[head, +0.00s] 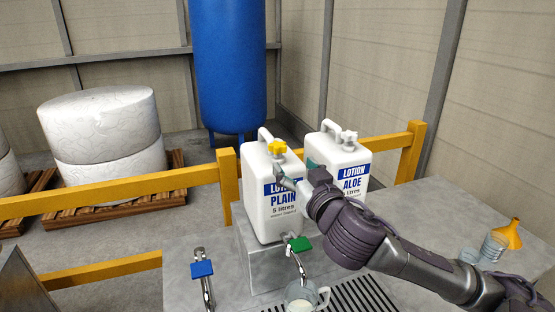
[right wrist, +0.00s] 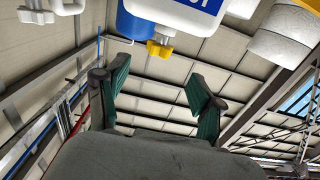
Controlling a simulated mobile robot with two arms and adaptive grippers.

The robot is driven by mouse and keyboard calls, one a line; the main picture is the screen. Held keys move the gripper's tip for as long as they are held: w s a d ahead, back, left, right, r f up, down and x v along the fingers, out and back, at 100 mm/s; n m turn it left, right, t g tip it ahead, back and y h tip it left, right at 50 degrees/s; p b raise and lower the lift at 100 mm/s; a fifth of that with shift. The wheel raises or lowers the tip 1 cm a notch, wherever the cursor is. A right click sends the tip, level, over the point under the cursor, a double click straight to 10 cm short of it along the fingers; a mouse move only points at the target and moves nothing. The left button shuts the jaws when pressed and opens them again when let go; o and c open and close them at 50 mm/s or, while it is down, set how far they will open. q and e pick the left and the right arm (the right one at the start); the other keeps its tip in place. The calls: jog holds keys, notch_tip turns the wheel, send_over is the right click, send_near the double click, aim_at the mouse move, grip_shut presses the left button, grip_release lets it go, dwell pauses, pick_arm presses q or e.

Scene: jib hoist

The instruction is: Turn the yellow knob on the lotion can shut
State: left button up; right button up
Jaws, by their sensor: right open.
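The white can labelled LOTION PLAIN (head: 262,208) stands upright on a grey block, with the yellow knob (head: 277,147) on its top. My right gripper (head: 298,172) is open and empty, just below and to the right of the knob in the head view. In the right wrist view, which looks upside down, the yellow knob (right wrist: 160,48) shows beyond and between the spread green-padded fingers (right wrist: 160,88), apart from them. The can (right wrist: 180,14) is cut off at the top edge. I cannot tell from the frames how far the knob is turned. My left gripper is not in view.
A LOTION ALOE can (head: 352,160) with a white knob stands close on the right. Below are a green tap (head: 299,244), a jug (head: 303,296) and a blue tap (head: 202,269). A yellow rail (head: 130,192) runs behind. An orange funnel (head: 508,236) stands far right.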

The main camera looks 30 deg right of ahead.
aim_at(281, 151)
jog(key=p+x, duration=0.2)
jog(key=x, duration=0.1)
jog(key=p+x, duration=0.1)
jog(key=shift+w+d+r, duration=0.15)
jog(key=shift+w+r, duration=0.15)
jog(key=shift+r, duration=0.05)
jog(key=p+x, duration=0.1)
jog(key=x, duration=0.2)
jog(key=p+x, duration=0.1)
jog(key=x, duration=0.2)
jog(key=shift+w+f, duration=0.15)
jog(key=shift+f, duration=0.1)
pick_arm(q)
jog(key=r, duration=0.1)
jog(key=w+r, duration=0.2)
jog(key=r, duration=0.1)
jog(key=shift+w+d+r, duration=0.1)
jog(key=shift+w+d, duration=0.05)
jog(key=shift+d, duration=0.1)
pick_arm(e)
jog(key=c, duration=1.2)
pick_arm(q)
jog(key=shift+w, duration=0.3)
pick_arm(e)
jog(key=shift+o, duration=0.2)
